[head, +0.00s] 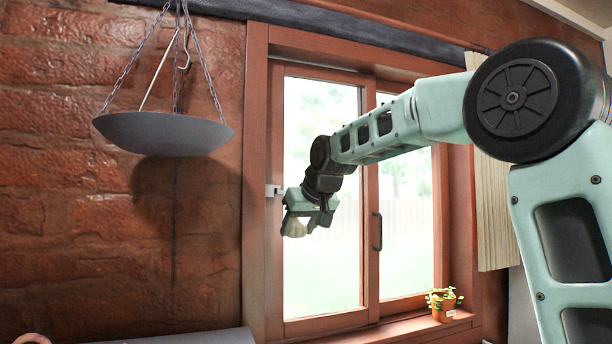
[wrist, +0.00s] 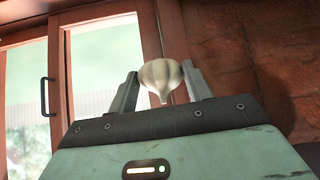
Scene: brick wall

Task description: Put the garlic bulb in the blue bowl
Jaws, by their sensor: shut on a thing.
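A whitish garlic bulb (wrist: 161,77) is held between the two fingers of my gripper (wrist: 160,90) in the wrist view. My gripper is shut on it. In the head view my gripper (head: 303,222) is raised in front of the window, and a pale bit of the bulb (head: 302,226) shows between the fingers. I cannot pick out a blue bowl for certain. A grey-blue hanging pan (head: 163,134) hangs on chains in the upper left, apart from my gripper and higher than it; its inside is hidden.
A wooden-framed window (head: 258,190) stands behind my gripper. A small potted plant (head: 444,303) sits on the sill at the lower right. A grey surface edge (head: 190,337) and part of a round brownish object (head: 31,339) show at the bottom left.

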